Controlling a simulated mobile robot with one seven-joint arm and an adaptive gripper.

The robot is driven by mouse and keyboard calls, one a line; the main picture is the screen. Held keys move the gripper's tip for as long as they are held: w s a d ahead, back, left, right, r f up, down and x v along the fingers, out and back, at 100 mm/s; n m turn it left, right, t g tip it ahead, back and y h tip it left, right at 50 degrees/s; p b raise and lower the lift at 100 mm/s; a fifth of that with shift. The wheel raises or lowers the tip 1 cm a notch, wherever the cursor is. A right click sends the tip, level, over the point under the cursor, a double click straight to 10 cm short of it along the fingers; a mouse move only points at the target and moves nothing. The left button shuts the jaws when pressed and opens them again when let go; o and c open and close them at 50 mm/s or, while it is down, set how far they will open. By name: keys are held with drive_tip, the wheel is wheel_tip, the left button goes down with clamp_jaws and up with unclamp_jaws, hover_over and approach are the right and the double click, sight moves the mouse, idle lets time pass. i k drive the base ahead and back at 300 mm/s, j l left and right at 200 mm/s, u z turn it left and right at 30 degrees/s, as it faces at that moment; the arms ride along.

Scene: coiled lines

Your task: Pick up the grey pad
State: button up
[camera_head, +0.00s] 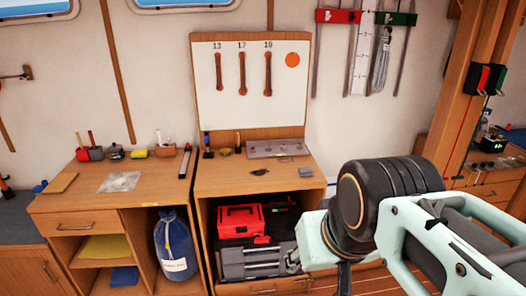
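A small grey block-like piece (305,172), which may be the grey pad, lies on the right-hand wooden bench top near its right front corner. It is too small to tell its material. A dark, flat, irregular piece (260,172) lies to its left on the same top. My arm fills the lower right of the view, in front of and to the right of the bench. I cannot make out my gripper's fingers.
A perforated grey metal plate (278,148) lies behind the small piece. Below are a red toolbox (240,221) and grey drawer case (250,262). The left bench (150,190) holds a clear bag (119,182).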

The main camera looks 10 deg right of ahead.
sight(304, 171)
drive_tip(key=u, duration=0.6)
drive_tip(key=i+l+u, duration=0.15)
drive_tip(key=l+u, duration=0.15)
drive_tip(key=i+l+u, duration=0.1)
drive_tip(key=l+u, duration=0.55)
drive_tip(key=l, duration=0.6)
drive_tip(key=l+u, duration=0.2)
drive_tip(key=l, duration=1.4)
drive_tip(key=i, duration=0.05)
